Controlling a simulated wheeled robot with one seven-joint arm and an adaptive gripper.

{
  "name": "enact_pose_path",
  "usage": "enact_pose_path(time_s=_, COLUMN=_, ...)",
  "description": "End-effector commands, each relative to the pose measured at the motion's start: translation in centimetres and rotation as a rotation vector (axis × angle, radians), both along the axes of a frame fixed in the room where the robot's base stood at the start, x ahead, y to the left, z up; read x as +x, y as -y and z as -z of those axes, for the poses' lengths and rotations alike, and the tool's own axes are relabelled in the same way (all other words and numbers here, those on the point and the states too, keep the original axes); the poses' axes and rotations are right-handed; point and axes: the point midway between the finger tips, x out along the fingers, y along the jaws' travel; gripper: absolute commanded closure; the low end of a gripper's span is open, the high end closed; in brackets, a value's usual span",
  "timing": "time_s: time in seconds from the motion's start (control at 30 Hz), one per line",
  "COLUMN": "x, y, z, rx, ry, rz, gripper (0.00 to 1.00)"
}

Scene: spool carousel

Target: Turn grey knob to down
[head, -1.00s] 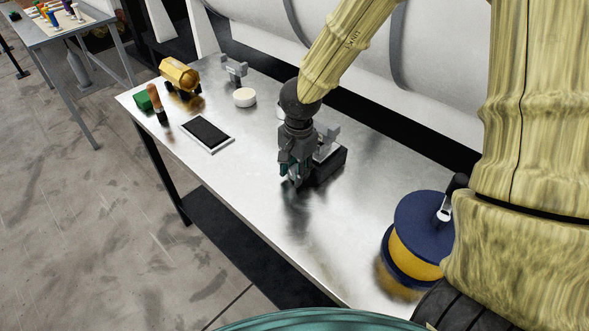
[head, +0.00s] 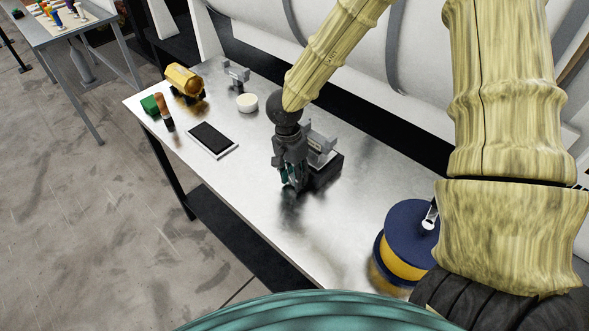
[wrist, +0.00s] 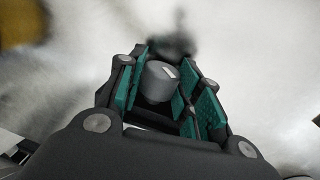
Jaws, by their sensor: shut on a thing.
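The grey knob (wrist: 160,80) shows in the wrist view as a short round cylinder with a white mark on its top, the mark toward the upper right. My gripper (wrist: 158,88) has its green-padded fingers on both sides of the knob and is shut on it. In the head view my gripper (head: 290,181) points down at the front left of a black-based device (head: 327,172) with grey upper parts. The knob is hidden by the fingers in the head view.
On the metal table (head: 255,170) stand a blue and yellow spool (head: 402,250), a dark-screened tablet (head: 212,139), a white round piece (head: 247,102), a yellow object (head: 183,80) and a green block (head: 150,104).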

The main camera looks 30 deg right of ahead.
Motion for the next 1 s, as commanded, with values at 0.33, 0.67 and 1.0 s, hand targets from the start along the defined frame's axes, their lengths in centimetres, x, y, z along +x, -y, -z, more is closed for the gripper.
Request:
enact_pose_path(time_s=0.33, x=0.26, y=0.02, z=-0.37, rx=-0.032, ry=-0.088, rz=0.002, gripper=0.89)
enact_pose_path(time_s=0.67, x=0.37, y=0.03, z=-0.18, rx=-0.063, ry=-0.176, rz=0.001, gripper=0.89)
enact_pose_path(time_s=1.0, x=0.31, y=0.02, z=0.02, rx=-0.069, ry=-0.194, rz=0.001, gripper=0.89)
